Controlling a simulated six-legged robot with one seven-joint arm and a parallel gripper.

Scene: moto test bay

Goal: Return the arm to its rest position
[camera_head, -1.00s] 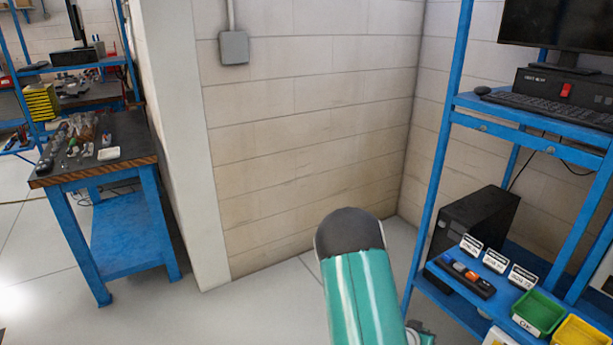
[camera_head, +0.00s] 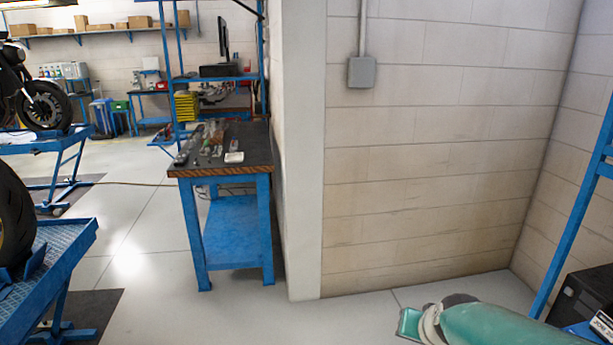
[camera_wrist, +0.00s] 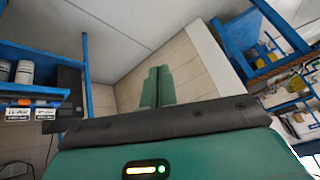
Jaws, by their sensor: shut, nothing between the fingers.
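My gripper (camera_wrist: 159,70) shows in the wrist view as two green fingers side by side, shut with nothing between them. It points toward a bare block wall, and nothing touches it. In the head view my teal arm (camera_head: 490,325) lies low at the bottom right, roughly level.
A blue workbench (camera_head: 229,225) with tools stands left of a white wall end (camera_head: 303,150). A blue shelf rack (camera_head: 578,215) with a black computer case (camera_head: 583,298) is close at the right. Motorcycle lifts (camera_head: 45,270) stand at the left. Floor between is clear.

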